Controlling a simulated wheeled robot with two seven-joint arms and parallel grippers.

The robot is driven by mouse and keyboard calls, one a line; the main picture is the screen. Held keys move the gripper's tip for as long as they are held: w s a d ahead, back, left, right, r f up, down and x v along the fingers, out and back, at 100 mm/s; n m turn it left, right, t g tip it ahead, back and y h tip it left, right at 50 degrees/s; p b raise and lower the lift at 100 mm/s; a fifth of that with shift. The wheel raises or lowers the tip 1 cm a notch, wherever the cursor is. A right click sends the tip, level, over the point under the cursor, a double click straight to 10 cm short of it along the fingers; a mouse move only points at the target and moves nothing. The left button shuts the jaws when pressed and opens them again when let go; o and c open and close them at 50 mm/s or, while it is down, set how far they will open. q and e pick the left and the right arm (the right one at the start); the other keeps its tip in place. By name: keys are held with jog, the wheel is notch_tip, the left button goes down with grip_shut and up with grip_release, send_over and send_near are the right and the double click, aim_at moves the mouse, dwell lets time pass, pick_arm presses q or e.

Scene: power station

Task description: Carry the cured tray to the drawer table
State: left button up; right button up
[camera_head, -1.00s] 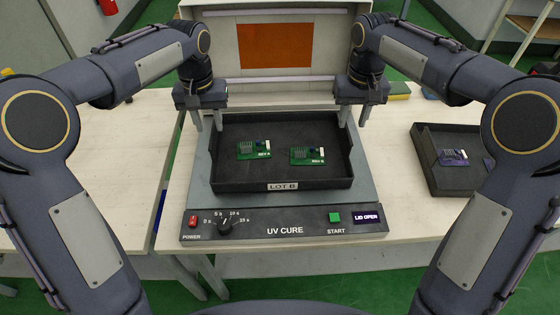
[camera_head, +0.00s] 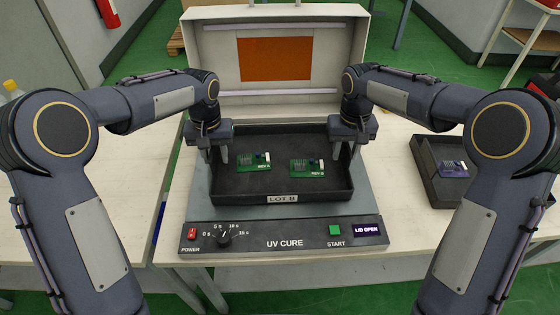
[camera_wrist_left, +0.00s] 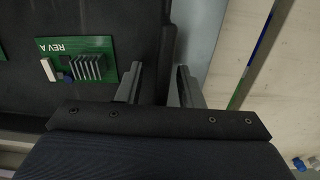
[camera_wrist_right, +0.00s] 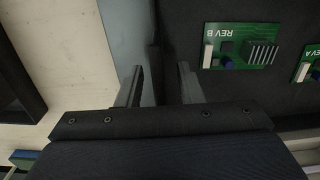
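The black tray (camera_head: 240,190), labelled LOT B, lies flat on the bed of the UV cure unit. It holds two green boards, REV A (camera_head: 253,164) and REV B (camera_head: 307,168). My left gripper (camera_head: 222,155) is at the tray's left wall; in the left wrist view its fingers (camera_wrist_left: 160,85) stand apart with the wall between them. My right gripper (camera_head: 345,152) is at the right wall; in the right wrist view its fingers (camera_wrist_right: 158,86) stand apart on either side of that wall. No clear contact shows. The drawer table cannot be made out for certain.
The UV cure unit's (camera_head: 285,243) lid stands open behind the tray, and its display reads LID OPEN. A second dark tray (camera_head: 430,185) with a purple board (camera_head: 453,169) lies on the worktop to the right. The pale worktop at left (camera_head: 130,210) is largely clear.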

pick_arm(q)
jog(key=shift+f, duration=0.35)
pick_arm(e)
jog(key=shift+f, duration=0.35)
pick_arm(q)
jog(key=shift+c, duration=0.4)
pick_arm(e)
jog(key=shift+c, duration=0.4)
pick_arm(q)
grip_shut()
pick_arm(e)
grip_shut()
